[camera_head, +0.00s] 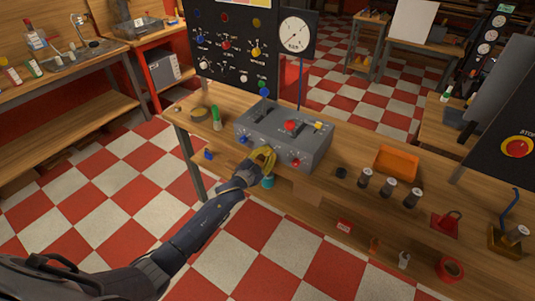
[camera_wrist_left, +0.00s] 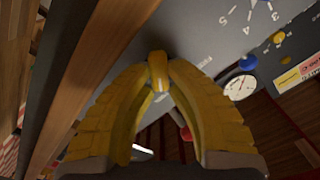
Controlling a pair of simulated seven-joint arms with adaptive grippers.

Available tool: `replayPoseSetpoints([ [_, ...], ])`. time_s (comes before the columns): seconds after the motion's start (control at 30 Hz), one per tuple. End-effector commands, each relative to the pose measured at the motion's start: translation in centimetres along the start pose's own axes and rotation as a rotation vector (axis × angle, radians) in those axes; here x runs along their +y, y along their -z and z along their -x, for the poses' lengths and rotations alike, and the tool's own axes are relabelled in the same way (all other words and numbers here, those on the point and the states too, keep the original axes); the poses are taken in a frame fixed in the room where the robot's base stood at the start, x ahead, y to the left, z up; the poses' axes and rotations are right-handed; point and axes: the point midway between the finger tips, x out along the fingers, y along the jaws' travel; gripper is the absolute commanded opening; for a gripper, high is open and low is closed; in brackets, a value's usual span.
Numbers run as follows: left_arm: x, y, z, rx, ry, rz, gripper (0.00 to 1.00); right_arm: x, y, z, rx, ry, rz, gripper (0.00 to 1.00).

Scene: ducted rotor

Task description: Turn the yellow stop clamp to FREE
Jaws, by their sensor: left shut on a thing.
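A grey control box (camera_head: 268,127) stands on the wooden bench, with a blue knob (camera_head: 243,139) and a red knob (camera_head: 295,162) on its front. My left gripper (camera_head: 264,155), with yellow fingers, is at the box's front face between these knobs. In the left wrist view its fingertips (camera_wrist_left: 158,75) are closed on a small upright yellow piece, which appears to be the yellow stop clamp (camera_wrist_left: 158,67). In the head view the fingers hide this piece. No FREE marking can be read. My right gripper is not in view.
A black panel (camera_head: 231,75) with knobs and a round gauge (camera_head: 294,33) stand behind the box. A green-capped bottle (camera_head: 216,118) stands to the left. The checkered floor in front is open.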

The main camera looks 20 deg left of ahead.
Motion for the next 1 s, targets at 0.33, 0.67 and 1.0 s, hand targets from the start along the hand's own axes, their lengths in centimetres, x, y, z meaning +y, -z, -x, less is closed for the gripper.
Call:
replayPoseSetpoints([
  [0.33, -0.27, -0.04, -0.02, 0.000, 0.001, 0.264, 0.00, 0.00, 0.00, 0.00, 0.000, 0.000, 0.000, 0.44],
  [0.67, -0.51, -0.14, -0.03, 0.000, 0.001, 0.579, 0.00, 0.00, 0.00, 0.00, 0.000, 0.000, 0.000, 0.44],
  [1.0, -0.69, -0.32, -0.03, 0.000, 0.000, 0.902, 0.00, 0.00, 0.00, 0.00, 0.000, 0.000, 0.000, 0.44],
])
